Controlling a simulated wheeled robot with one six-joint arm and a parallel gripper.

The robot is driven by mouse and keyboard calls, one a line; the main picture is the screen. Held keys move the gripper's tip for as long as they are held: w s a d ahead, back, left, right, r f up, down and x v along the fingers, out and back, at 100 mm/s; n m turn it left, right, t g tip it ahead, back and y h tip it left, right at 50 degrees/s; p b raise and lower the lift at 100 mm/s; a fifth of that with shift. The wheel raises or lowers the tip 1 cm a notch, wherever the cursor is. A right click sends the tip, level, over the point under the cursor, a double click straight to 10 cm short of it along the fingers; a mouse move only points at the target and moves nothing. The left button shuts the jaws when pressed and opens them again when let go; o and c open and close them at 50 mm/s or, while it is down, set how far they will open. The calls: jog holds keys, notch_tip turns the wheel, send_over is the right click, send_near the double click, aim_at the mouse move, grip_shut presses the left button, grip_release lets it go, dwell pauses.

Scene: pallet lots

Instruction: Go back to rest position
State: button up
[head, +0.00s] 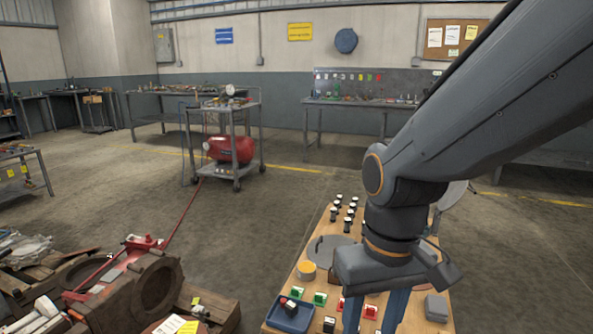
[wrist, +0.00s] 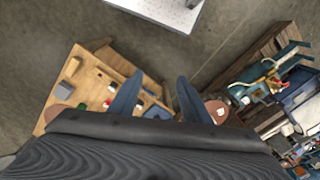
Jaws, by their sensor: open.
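My gripper (head: 373,312) hangs pointing down over the near part of a wooden table top (head: 318,262) in the head view. In the wrist view the open fingers (wrist: 156,88) reach out over the right edge of the table top (wrist: 60,108) and the floor. My arm comes in from the upper right of the head view and hides the table's right side.
The table top carries black-and-white pieces (head: 347,225), a grey disc (head: 330,250), a yellow-topped round piece (head: 306,270), green blocks (head: 320,298) and a blue tray (head: 290,314). A cart with a red tank (head: 231,149) stands behind.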

jog(key=d+r+m+p, duration=0.2)
jog(key=d+r+p, duration=0.6)
jog(key=p, duration=0.7)
jog(key=shift+s+r+m+h, duration=0.3)
jog(key=shift+r, duration=0.25)
